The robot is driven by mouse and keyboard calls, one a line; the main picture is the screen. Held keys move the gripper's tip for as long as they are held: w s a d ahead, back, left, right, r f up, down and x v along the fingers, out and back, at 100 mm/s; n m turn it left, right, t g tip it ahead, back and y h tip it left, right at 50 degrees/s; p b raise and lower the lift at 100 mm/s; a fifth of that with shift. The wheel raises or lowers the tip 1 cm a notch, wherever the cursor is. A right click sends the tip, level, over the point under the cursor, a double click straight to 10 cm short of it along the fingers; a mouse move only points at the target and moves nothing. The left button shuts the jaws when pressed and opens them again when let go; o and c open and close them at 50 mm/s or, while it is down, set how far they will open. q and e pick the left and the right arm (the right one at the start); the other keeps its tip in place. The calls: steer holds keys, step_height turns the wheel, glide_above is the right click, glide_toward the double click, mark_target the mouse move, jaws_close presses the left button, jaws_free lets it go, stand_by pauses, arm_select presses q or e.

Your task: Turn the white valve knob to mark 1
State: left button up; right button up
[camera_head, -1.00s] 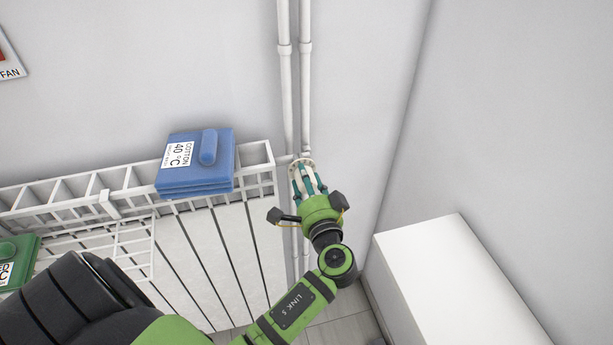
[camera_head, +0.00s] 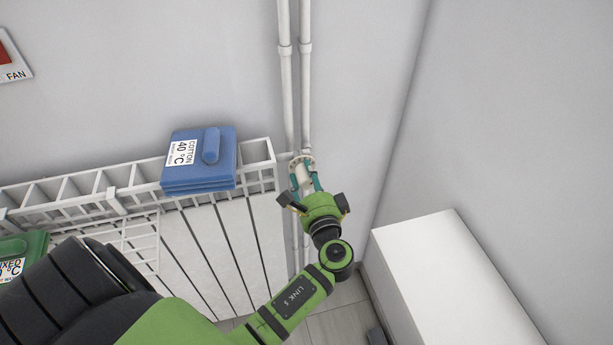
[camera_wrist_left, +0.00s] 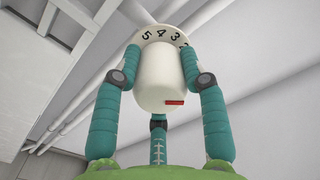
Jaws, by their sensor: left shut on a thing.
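The white valve knob (camera_wrist_left: 160,78) is a rounded cylinder with a red mark (camera_wrist_left: 174,102) on its end, towards the right in the left wrist view. Behind it is a pale dial ring (camera_wrist_left: 161,34) showing 5, 4, 3 and part of another number at the right; the rest is hidden. My left gripper (camera_head: 304,178) is shut on the knob, with teal fingers along both sides and a third below it in the left wrist view. In the head view the knob (camera_head: 303,176) is at the right end of the radiator. My right gripper is not in view.
White pipes (camera_head: 306,80) run up the wall above the valve. A white radiator (camera_head: 210,245) stands left, with a folded blue towel (camera_head: 180,182) on its rack and a green towel (camera_head: 38,242) farther left. A white box-like cabinet (camera_head: 440,270) stands to the right.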

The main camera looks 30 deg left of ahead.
arm_select(q)
steer(key=o, duration=1.1)
steer(key=shift+o, duration=0.2)
steer(key=v, duration=1.2)
steer(key=shift+a, duration=0.1)
